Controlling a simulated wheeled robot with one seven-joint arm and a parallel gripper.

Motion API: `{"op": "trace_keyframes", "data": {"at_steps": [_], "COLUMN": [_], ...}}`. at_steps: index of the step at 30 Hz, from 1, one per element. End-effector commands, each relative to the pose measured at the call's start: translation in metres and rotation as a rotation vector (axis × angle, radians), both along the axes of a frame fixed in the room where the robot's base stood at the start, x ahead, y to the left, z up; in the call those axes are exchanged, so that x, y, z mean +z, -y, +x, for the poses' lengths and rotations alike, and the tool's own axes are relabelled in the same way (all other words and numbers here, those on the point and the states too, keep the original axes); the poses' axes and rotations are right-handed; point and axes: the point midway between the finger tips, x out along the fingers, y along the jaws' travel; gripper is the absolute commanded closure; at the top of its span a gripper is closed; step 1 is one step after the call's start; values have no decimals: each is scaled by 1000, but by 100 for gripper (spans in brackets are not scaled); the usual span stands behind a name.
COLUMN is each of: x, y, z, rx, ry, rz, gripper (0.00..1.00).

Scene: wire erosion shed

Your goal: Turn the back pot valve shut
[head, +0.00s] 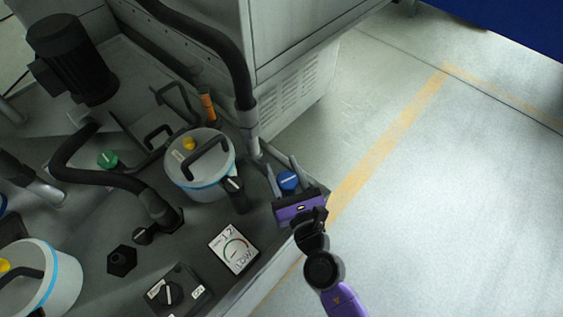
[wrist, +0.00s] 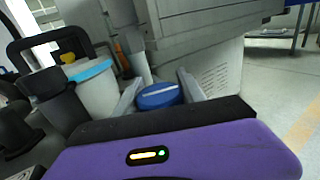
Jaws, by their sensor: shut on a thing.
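A blue round knob with a white line across its top (head: 288,180) sits near the right edge of the grey bench, right of the back pot. In the wrist view the blue knob (wrist: 158,96) lies between the two grey fingers of my gripper (wrist: 159,88). My purple gripper (head: 285,177) comes in from the lower right and is shut on this knob. The back pot (head: 193,181) is white with a blue band, a yellow cap and a black handle. It also shows in the wrist view (wrist: 98,95). The knob's base is hidden behind my gripper.
A gauge card (head: 234,250), a black switch box (head: 175,292) and a green knob (head: 107,159) are further left. A grey cabinet (head: 292,50) rises behind. Floor right is clear.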

Motion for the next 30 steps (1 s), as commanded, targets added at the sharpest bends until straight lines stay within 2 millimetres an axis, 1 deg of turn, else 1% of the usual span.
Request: {"op": "trace_keyframes", "data": {"at_steps": [1,8,18,24,30], "x": [3,4,0,-1,-2], "y": [0,4,11,13,14], "z": [-1,1,2,2,2], "rx": [-19,-148,-367,-436,-464], "ry": [-4,-4,-2,-2,-2], "rz": [-2,-2,-2,-3,-3], "gripper": [94,94,94,94,94]}}
